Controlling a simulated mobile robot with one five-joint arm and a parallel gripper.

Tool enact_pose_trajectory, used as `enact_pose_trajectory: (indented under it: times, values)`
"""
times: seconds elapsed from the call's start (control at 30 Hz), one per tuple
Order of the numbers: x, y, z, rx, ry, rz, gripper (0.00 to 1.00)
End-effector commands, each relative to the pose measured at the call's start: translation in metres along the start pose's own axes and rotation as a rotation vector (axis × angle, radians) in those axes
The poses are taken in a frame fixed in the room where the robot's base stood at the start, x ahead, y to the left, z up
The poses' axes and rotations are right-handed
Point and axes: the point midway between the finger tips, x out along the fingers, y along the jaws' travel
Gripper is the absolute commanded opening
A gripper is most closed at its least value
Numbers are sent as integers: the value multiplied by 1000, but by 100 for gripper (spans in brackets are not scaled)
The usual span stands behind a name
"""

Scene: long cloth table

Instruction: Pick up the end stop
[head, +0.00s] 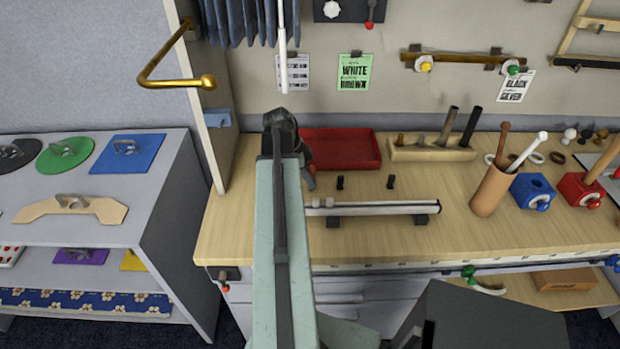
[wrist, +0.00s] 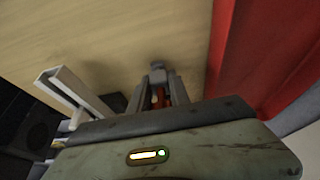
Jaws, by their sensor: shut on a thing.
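My gripper (head: 309,178) is low over the wooden bench, just in front of the red tray. In the wrist view, my gripper (wrist: 164,92) is shut on a small dark grey piece (wrist: 157,74), which looks like the end stop. A bit of orange-red shows between the fingers below it. The fingers hide part of the piece, and I cannot tell whether it touches the bench. In the head view, two small black upright pieces (head: 340,182) (head: 391,181) stand on the bench to the right of my gripper.
A pale rail (head: 375,209) on dark feet lies near the front; it also shows in the wrist view (wrist: 76,92). The red tray (head: 345,150) is close behind. A wooden block (head: 430,151) and a tilted brown cup (head: 493,190) stand right.

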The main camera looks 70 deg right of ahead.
Motion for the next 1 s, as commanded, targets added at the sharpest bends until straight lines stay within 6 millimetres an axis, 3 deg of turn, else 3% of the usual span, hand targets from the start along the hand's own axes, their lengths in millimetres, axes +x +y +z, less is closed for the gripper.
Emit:
enact_pose_trajectory:
  times: [0.13, 0.37, 0.8, 1.0]
  values:
    - [-14, 0, -5, 0, 0, 0, 0]
    - [-8, 42, -3, -1, 0, 0, 0]
    - [-117, 40, -47, -2, 0, -1, 0]
    - [-138, 40, -56, -2, 0, -1, 0]
